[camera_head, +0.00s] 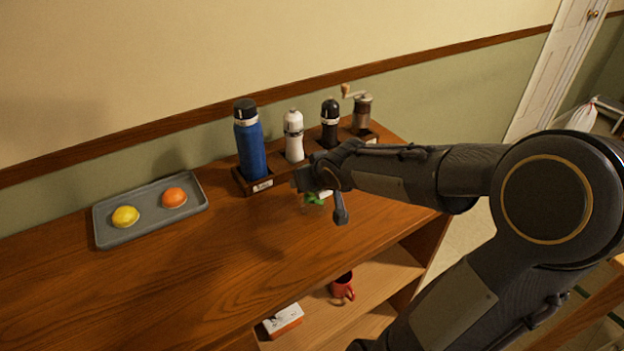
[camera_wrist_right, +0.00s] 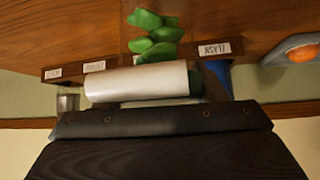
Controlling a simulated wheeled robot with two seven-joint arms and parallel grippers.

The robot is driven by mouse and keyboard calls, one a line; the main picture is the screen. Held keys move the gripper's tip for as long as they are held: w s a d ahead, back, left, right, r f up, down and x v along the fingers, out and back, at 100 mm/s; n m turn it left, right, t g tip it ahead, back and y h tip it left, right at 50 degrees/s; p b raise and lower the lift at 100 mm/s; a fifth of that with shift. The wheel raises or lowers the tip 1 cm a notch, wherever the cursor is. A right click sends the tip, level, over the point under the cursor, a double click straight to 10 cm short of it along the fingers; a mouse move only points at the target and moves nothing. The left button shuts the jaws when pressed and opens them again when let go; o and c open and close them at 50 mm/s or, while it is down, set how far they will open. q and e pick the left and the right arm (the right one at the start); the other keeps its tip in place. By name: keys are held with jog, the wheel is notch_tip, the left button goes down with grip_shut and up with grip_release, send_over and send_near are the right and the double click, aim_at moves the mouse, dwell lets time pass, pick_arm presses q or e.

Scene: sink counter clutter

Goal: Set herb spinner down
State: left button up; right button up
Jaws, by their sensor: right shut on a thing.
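The herb spinner, with a white top part (camera_wrist_right: 140,82) and green leaves in a clear part (camera_wrist_right: 155,35), is in my right gripper. In the head view only its green leaves (camera_head: 314,198) and a bit of white show below my right gripper (camera_head: 320,190); the hand hides the rest. My right gripper is shut on the spinner, over the counter (camera_head: 225,255) just in front of the wooden rack. I cannot tell whether the spinner's base touches the counter. My left gripper is not in view.
The labelled rack (camera_head: 262,184) holds a blue flask (camera_head: 250,150), a white bottle (camera_head: 293,137), a black bottle (camera_head: 329,125) and a hand grinder (camera_head: 361,115). A grey tray (camera_head: 112,238) with a lemon and an orange lies left. A red mug (camera_head: 342,287) stands on the lower shelf. The counter's front middle is clear.

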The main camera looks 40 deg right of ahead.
jog(key=shift+f, duration=0.1)
jog(key=o, duration=1.1)
